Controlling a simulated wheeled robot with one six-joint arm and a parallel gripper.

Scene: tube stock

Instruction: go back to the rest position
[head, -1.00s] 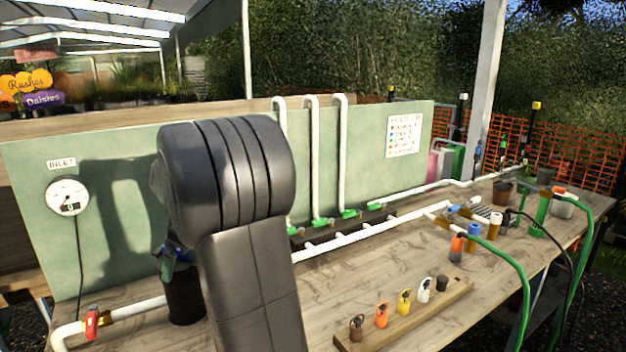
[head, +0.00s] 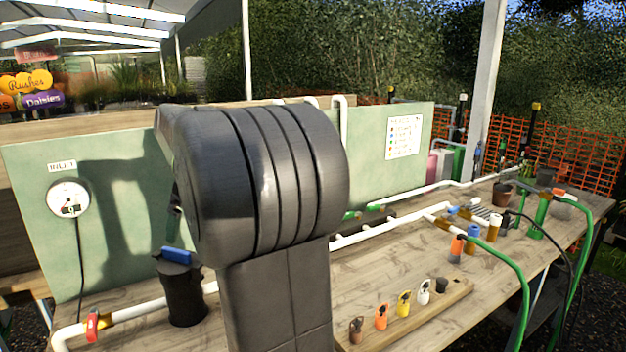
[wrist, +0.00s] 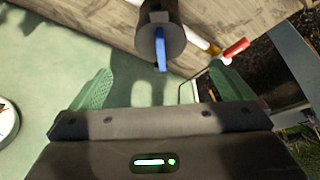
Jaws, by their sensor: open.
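My gripper (wrist: 160,88) shows in the wrist view with its two green fingers wide apart and nothing between them. In the head view my own arm's large dark links fill the middle and hide the gripper. A black cylinder with a blue lever on top (head: 183,298) stands on the bench around the white pipe, left of my arm. In the wrist view this cylinder (wrist: 172,40) lies beyond the fingertips, apart from them.
A pale green panel (head: 30,200) with an inlet gauge (head: 68,198) stands behind the bench. A red valve (head: 92,324) is on the pipe at left. A wooden strip with several coloured tags (head: 462,287) and green hoses (head: 522,285) lie to the right.

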